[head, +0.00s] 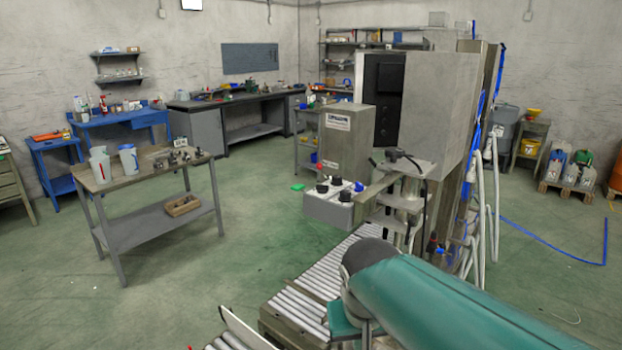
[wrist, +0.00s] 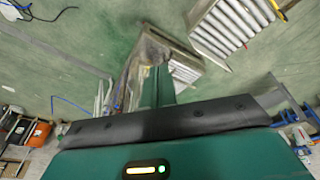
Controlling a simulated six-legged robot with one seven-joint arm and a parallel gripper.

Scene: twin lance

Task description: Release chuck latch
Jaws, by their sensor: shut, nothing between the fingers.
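A grey machine cabinet (head: 438,95) stands right of centre in the head view, with a dark open recess (head: 383,85) on its left side. A control box (head: 335,203) with black knobs and a blue knob juts out at its front. Beside it is a grey bracket assembly (head: 402,195) with a black handle-like part on top. I cannot make out which part is the chuck latch. My green arm fills the lower right of the head view; its gripper fingers do not show in either view. The wrist view looks onto my own green body.
A roller conveyor (head: 318,278) runs in front of the machine and also shows in the wrist view (wrist: 232,25). A workbench (head: 150,170) with jugs and metal parts stands at the left. White hoses (head: 482,210) hang right of the machine. Green floor between bench and conveyor is clear.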

